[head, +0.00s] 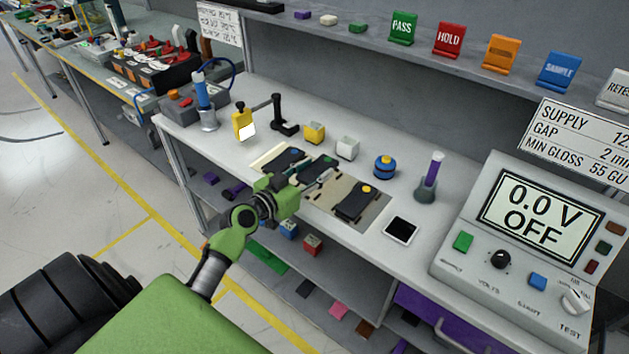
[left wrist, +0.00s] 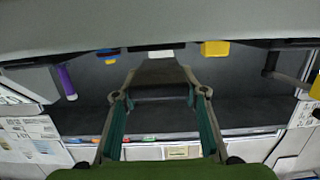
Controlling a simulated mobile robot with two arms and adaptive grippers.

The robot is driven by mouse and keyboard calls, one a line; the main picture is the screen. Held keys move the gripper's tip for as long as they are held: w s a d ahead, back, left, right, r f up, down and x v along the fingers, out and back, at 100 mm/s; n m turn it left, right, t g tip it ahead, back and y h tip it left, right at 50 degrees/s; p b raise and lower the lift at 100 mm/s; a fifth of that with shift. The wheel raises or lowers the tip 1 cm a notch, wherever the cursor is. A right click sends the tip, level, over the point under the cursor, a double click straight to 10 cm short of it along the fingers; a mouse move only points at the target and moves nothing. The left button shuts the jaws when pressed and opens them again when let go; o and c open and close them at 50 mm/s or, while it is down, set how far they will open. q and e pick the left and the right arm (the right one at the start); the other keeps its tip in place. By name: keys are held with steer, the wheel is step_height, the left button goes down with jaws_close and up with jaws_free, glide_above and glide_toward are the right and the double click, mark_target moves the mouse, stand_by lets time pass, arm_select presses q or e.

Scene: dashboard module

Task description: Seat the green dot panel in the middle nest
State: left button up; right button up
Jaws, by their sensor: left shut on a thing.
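The green dot panel (head: 319,164) is a dark plate with a green dot near its far end. It is over the middle of the light nest board (head: 374,217), between the other two panels. I cannot tell whether it rests in the middle nest or hovers just above it. My left gripper (head: 312,182) is shut on its near part and partly hides it and the nest. In the left wrist view the panel (left wrist: 160,72) shows dark between the two fingers. The blue dot panel (head: 281,163) lies on its left, the yellow dot panel (head: 353,204) on its right. My right gripper is out of view.
Behind the board stand a yellow block (head: 314,132), a white block (head: 347,148) and a blue round part (head: 385,166). A black-screened tablet (head: 401,230) lies to the right, before the large test unit (head: 522,222). Bare bench lies between them.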

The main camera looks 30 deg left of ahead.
arm_select(q)
steer(key=shift+w+a+f, duration=0.1)
steer(key=shift+w+f, duration=0.05)
steer(key=shift+f, duration=0.8)
steer(key=shift+w+f, duration=0.1)
steer(key=shift+f, duration=0.8)
steer(key=shift+b, duration=0.3)
steer(key=shift+f, duration=0.2)
steer(key=o, duration=1.1)
steer(key=shift+o, duration=0.2)
steer(key=shift+r, duration=0.1)
